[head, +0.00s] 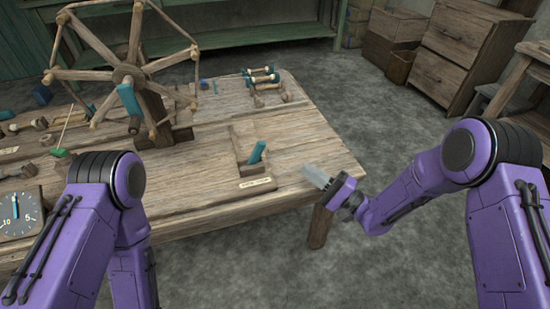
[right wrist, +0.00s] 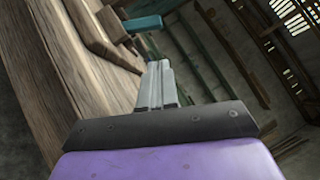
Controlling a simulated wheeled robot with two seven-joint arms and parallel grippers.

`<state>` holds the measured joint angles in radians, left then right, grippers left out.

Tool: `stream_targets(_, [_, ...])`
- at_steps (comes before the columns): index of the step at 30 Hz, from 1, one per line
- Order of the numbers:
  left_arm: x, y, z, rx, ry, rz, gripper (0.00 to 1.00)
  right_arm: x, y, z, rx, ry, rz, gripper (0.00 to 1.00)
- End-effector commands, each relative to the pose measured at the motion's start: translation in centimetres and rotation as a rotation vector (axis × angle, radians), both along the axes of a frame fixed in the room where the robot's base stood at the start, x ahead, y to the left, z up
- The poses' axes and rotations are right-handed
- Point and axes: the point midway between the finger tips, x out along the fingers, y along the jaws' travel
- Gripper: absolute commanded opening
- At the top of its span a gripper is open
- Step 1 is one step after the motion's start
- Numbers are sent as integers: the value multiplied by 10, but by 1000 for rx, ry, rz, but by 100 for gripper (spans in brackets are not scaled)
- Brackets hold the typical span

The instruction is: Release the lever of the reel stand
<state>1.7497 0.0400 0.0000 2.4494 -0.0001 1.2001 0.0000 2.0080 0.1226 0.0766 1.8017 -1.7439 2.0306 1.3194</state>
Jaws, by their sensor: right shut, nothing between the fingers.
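The reel stand is a wooden spoked wheel (head: 125,75) on a post at the back left of the table, with a teal handle (head: 128,97) near its hub. A teal lever (head: 257,152) leans to the upper right in a small wooden housing (head: 240,148) near the table's front edge. A teal piece in the right wrist view (right wrist: 143,23), beyond the fingertips, looks like this lever. My right gripper (head: 308,172) is shut and empty, to the right of the lever and apart from it, by the table's right edge. My left gripper is not in view.
A small label plate (head: 258,184) lies in front of the housing; its text is unreadable. A dial (head: 20,212) is at the left. Drawers (head: 465,40) stand beyond, across open floor.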

Motion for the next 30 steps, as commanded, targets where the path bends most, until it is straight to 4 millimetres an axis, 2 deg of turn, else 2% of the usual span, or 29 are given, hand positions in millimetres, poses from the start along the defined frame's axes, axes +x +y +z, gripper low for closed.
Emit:
stream_targets(1, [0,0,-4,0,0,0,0,0,2,1,15,0,27,0])
stream_targets(14, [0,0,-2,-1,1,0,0,4,20,7,23,3,65,0])
stream_targets(24, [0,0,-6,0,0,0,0,34,72,25,21,2,62,0])
stream_targets(30, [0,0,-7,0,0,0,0,45,91,32,21,3,59,0])
